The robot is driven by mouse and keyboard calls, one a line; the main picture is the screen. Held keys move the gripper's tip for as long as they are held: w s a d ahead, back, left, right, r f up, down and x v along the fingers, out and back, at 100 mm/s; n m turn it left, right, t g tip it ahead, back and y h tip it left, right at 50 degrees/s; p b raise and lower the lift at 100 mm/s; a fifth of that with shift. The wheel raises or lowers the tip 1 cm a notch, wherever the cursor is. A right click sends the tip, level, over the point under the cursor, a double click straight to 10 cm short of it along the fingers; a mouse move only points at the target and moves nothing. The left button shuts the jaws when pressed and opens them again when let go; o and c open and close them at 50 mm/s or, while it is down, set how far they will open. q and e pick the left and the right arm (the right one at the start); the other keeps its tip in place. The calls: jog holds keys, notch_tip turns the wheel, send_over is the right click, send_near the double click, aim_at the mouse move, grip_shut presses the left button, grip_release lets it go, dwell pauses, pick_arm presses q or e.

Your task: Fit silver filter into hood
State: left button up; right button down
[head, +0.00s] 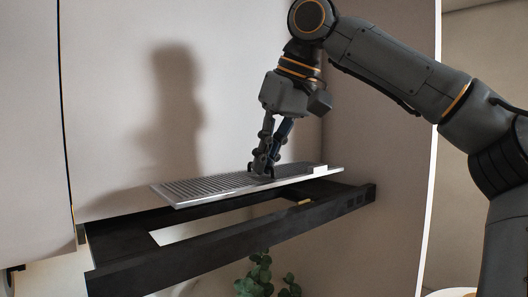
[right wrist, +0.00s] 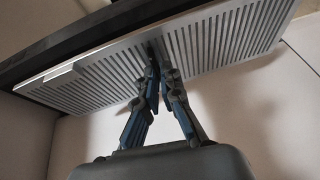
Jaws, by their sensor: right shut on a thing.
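The silver filter (head: 215,187) is a flat ribbed metal panel in the head view. It lies tilted over the black hood frame (head: 190,261), its right end near the frame's far right part and its left end raised above the frame. Whether it touches the frame is unclear. My right gripper (head: 262,172) comes down from above and is shut on the filter near its middle. In the right wrist view, the gripper (right wrist: 158,100) pinches the ribbed filter (right wrist: 225,45) at mid-length, with the dark hood edge (right wrist: 95,38) beyond it. My left gripper is not in view.
A pale cabinet door (head: 30,130) stands to the left, and a pale side panel (head: 380,150) to the right. The hood frame has an open rectangular gap (head: 215,225). A green plant (head: 262,280) is below the hood.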

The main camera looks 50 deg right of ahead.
aim_at(247, 172)
jog(key=shift+w+a+f, duration=0.1)
jog(key=shift+w+f, duration=0.25)
jog(key=shift+w, duration=0.3)
jog(key=shift+w+f, duration=0.3)
jog(key=shift+w, duration=0.3)
jog(key=shift+w+f, duration=0.7)
jog(key=shift+w, duration=0.15)
jog(key=shift+d+f, duration=0.15)
jog(key=shift+d, duration=0.05)
jog(key=shift+f, duration=0.15)
jog(key=shift+w+f, duration=0.35)
jog(key=shift+w, duration=0.1)
jog(key=shift+w+f, duration=0.15)
jog(key=shift+w, duration=0.05)
jog(key=shift+w+f, duration=0.15)
jog(key=shift+w, duration=0.05)
jog(key=shift+s, duration=0.1)
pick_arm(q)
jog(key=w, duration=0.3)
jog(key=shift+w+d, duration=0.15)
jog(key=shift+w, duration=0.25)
